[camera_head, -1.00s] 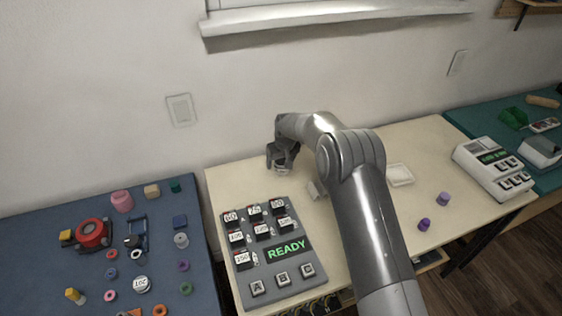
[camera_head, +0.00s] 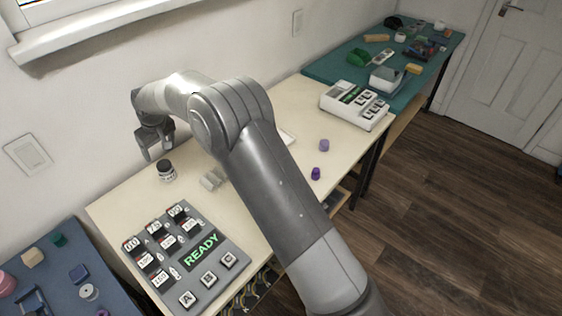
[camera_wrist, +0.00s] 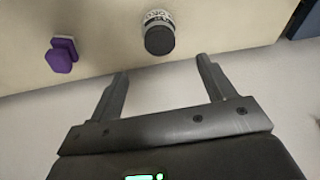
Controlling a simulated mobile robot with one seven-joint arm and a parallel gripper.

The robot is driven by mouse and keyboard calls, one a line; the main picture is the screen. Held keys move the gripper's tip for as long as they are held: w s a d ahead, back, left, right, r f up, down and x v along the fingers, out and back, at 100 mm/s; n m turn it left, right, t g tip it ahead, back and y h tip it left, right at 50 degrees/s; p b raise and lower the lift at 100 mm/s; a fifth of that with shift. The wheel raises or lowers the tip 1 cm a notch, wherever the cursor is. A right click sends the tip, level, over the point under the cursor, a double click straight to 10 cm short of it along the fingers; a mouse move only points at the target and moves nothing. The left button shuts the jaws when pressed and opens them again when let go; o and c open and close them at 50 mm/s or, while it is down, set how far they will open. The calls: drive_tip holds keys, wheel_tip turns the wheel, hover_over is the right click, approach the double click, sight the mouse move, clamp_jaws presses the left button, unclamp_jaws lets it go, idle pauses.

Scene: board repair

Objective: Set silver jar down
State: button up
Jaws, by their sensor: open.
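The silver jar (camera_head: 166,170), a small silver-labelled cylinder with a dark lid, stands upright on the cream table (camera_head: 120,210) near its wall side. In the wrist view the jar (camera_wrist: 159,33) is beyond the fingers, with a gap between. My gripper (camera_head: 156,152) is above and just left of the jar in the head view. In the wrist view its two fingers (camera_wrist: 162,74) are spread with nothing between them.
A grey keypad box (camera_head: 190,262) reading READY lies in front of the jar. Purple pieces (camera_head: 315,173) and a white device (camera_head: 353,106) are farther right. A blue mat (camera_head: 60,285) is at lower left.

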drive_tip(key=s+d+r+m+t, duration=0.1)
drive_tip(key=s+d+r+m, duration=0.15)
drive_tip(key=d+r, duration=0.85)
drive_tip(key=s+d+r+m+t, duration=0.1)
drive_tip(key=s+d+r, duration=0.3)
drive_tip(key=d+r, duration=0.65)
drive_tip(key=s+d+r+m+h, duration=0.1)
drive_tip(key=s+d, duration=0.5)
drive_tip(key=d, duration=0.2)
drive_tip(key=s+d+r+m, duration=0.2)
drive_tip(key=s+d, duration=0.3)
drive_tip(key=d, duration=0.3)
drive_tip(key=s+d+f+m, duration=0.1)
drive_tip(key=s+d+f, duration=0.1)
drive_tip(key=s+d, duration=0.3)
drive_tip(key=s+d+f+m+t+h, duration=0.1)
drive_tip(key=s+d, duration=0.4)
drive_tip(key=s, duration=0.8)
drive_tip(key=shift+f+m+t, duration=0.3)
drive_tip(key=shift+f+m, duration=0.25)
drive_tip(key=shift+m, duration=0.1)
